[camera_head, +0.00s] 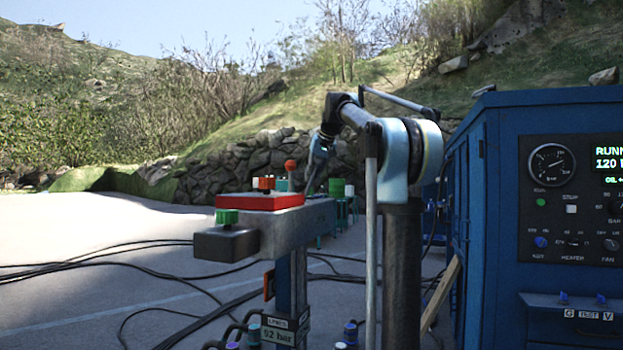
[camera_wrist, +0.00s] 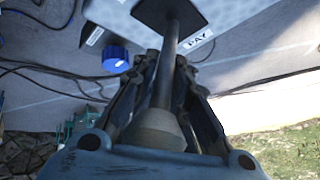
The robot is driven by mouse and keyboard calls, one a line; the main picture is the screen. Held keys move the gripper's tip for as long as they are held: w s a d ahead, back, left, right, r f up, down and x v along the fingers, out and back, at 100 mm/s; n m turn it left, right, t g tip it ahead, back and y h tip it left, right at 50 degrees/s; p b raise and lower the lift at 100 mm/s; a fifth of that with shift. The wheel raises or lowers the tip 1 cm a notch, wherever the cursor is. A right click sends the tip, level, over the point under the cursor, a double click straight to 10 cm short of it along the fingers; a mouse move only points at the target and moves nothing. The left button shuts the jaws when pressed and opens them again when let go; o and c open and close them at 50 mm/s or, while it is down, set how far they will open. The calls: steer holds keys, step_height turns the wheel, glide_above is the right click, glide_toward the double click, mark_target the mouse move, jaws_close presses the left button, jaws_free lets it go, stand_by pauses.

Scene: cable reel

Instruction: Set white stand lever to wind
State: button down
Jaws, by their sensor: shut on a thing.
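My gripper (camera_wrist: 167,66) is shut on the grey rod of a lever (camera_wrist: 172,45) in the wrist view. The lever rises from a black plate (camera_wrist: 195,14) on the pale stand surface (camera_wrist: 225,10). Its wider conical end (camera_wrist: 155,130) lies between the fingers, close to the palm. A "PAY" label (camera_wrist: 200,38) sits to the right of the plate; a second label (camera_wrist: 95,36) to the left is unreadable. In the head view my gripper (camera_head: 316,168) reaches down behind the grey stand head (camera_head: 312,213); its fingertips are small there.
The stand head carries a red panel (camera_head: 258,201), a red ball knob (camera_head: 290,165) and a green knob (camera_head: 227,217). A blue cabinet (camera_head: 478,220) with gauge and switches fills the right. Black cables (camera_head: 150,265) lie on the ground. Open pavement is at left.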

steer(key=shift+d+f, duration=0.1)
steer(key=shift+d, duration=0.2)
steer(key=c, duration=1.6)
jaws_free()
steer(key=shift+d, duration=0.15)
steer(key=v, duration=1.2)
